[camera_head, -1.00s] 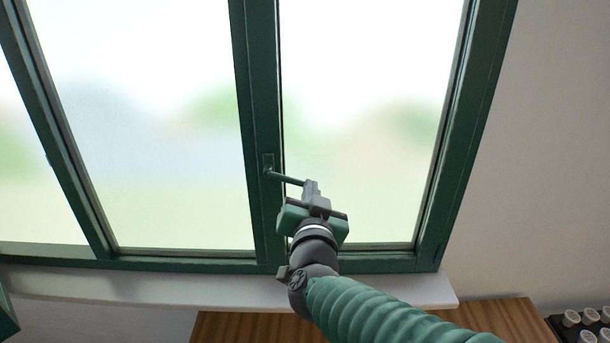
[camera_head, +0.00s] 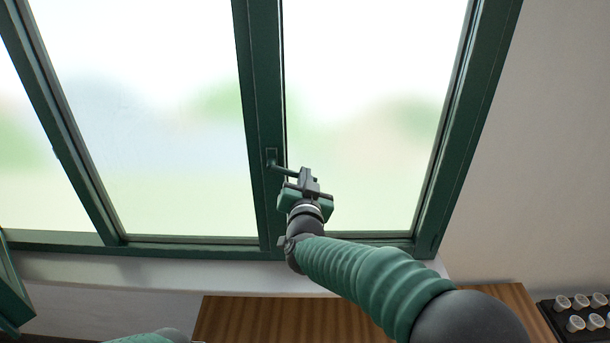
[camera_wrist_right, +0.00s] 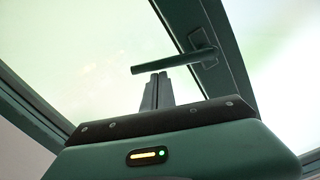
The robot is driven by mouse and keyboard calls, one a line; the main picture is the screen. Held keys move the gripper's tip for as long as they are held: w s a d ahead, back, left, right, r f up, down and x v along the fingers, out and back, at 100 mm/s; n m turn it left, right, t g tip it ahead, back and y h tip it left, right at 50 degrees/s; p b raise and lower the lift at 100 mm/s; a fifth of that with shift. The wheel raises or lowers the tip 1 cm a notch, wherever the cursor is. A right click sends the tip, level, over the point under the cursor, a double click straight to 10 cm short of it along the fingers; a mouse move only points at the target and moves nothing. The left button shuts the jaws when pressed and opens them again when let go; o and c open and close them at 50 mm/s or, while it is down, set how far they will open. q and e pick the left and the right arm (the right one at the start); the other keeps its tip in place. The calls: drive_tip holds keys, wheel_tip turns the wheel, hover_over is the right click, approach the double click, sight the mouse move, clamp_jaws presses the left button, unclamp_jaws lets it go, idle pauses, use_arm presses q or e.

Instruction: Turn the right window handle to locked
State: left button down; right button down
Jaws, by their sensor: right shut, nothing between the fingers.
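The right window handle (camera_head: 284,168) is a dark green lever on the post between the window panes. In the head view it points right and slightly down from its plate. In the right wrist view the lever (camera_wrist_right: 172,63) runs left from its plate, roughly crosswise to my fingers. My right gripper (camera_head: 306,174) is shut and empty by the free end of the lever. In the right wrist view its closed fingertips (camera_wrist_right: 158,76) sit just under the lever. I cannot tell whether they touch it. My left gripper is out of view.
The green window frame (camera_head: 428,200) surrounds bright panes. A pale sill (camera_head: 150,275) runs below, with a wooden surface (camera_head: 250,318) under it. A black tray (camera_head: 553,309) with several white-topped items stands at the lower right. A green panel (camera_head: 12,290) shows at the left edge.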

drive_tip(key=shift+f, duration=0.1)
drive_tip(key=a+f+m+b, duration=0.6)
drive_tip(key=m+b, duration=0.7)
drive_tip(key=b, duration=0.7)
drive_tip(key=shift+f+m+t+y, duration=0.3)
drive_tip(key=shift+f+m, duration=0.1)
drive_tip(key=shift+f, duration=0.35)
drive_tip(key=shift+a, duration=0.15)
